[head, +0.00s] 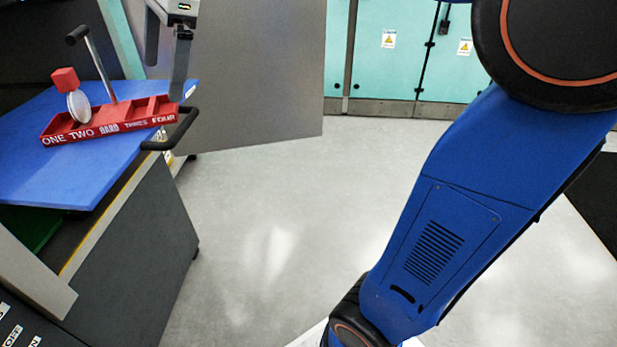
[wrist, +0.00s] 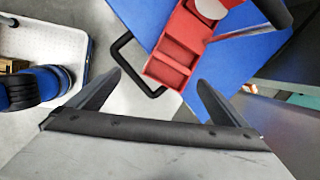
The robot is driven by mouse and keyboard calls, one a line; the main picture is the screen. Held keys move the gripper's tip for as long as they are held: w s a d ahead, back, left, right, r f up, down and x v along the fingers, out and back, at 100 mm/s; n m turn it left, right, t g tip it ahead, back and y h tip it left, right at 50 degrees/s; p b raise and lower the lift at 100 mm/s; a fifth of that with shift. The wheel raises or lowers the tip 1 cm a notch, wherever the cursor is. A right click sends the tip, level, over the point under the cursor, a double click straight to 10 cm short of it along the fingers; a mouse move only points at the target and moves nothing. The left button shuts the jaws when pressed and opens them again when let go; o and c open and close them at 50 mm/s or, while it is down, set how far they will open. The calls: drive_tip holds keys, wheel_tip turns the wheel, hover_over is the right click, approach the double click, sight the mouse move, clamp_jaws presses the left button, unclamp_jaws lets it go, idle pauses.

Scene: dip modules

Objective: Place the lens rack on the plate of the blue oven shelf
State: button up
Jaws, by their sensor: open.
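The lens rack, a long red tray (head: 110,121) with white lettering and an upright grey post with a black grip (head: 92,62), rests on the blue plate (head: 85,172) of the oven shelf at left. A pale round disc (head: 78,106) stands in its left part, with a red block (head: 65,79) above it. In the wrist view the rack's red compartments (wrist: 170,72) lie on the blue plate (wrist: 235,62). My gripper (head: 164,80) is open and empty, above and behind the rack's right end, apparently apart from it. Its two fingers (wrist: 160,82) show in the wrist view.
A black loop handle (head: 172,138) projects at the blue plate's right edge, close to the rack's end. A dark grey cabinet (head: 135,245) stands below the plate. A grey panel (head: 250,80) stands behind. Teal cabinets (head: 400,70) line the back. The floor (head: 270,220) in the middle is clear.

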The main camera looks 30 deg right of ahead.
drive_tip(key=s+d+f+n+t+h, duration=0.1)
drive_tip(key=s+d+f+n, duration=0.7)
drive_tip(key=s+f, duration=0.3)
drive_tip(key=s+d+f+n+t+h, duration=0.1)
drive_tip(key=s+d+f+n+h, duration=0.1)
drive_tip(key=s+d+f+n, duration=0.6)
drive_tip(key=s+d+f, duration=0.2)
drive_tip(key=s+f, duration=0.2)
drive_tip(key=f, duration=0.2)
drive_tip(key=shift+s+n+t+h, duration=0.3)
